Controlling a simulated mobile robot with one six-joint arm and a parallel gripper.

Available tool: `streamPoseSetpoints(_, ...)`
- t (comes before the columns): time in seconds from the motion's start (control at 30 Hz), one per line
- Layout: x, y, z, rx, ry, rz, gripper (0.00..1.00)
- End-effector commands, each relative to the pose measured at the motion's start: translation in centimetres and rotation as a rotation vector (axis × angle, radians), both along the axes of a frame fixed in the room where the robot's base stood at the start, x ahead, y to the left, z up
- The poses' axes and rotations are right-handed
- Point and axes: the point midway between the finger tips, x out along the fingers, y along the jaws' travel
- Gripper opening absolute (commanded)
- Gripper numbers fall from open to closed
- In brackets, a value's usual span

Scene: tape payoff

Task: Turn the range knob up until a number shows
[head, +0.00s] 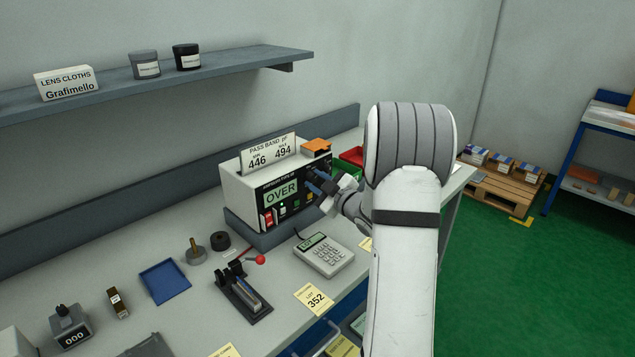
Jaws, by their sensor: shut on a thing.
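The meter (240,195) is a pale box with a black front panel, standing on a grey base on the bench. Its green display (282,194) reads OVER. A red switch (267,219) and a small green light are on the panel below the display. My gripper (316,183) is at the right part of the panel, its fingers shut at the range knob, which the fingers mostly hide. My arm comes in from the lower right. A card (268,152) on top of the meter says PASS BAND, with 446 and 494.
An orange block (316,146) sits on the meter, with green and red bins (352,156) behind my arm. A blue tray (164,281) lies left. A shelf runs above.

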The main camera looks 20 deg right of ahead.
Motion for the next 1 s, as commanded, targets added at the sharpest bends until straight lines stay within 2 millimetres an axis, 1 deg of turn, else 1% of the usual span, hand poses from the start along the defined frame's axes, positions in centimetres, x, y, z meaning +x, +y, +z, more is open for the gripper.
streamPoseSetpoints(0.17,0.0,0.0,0.04,0.041,0.015,0.0,0.05)
streamPoseSetpoints(0.37,0.0,-0.02,0.12,0.151,0.056,0.0,0.05)
streamPoseSetpoints(1.0,0.08,-0.19,0.57,0.701,0.256,-0.001,0.05)
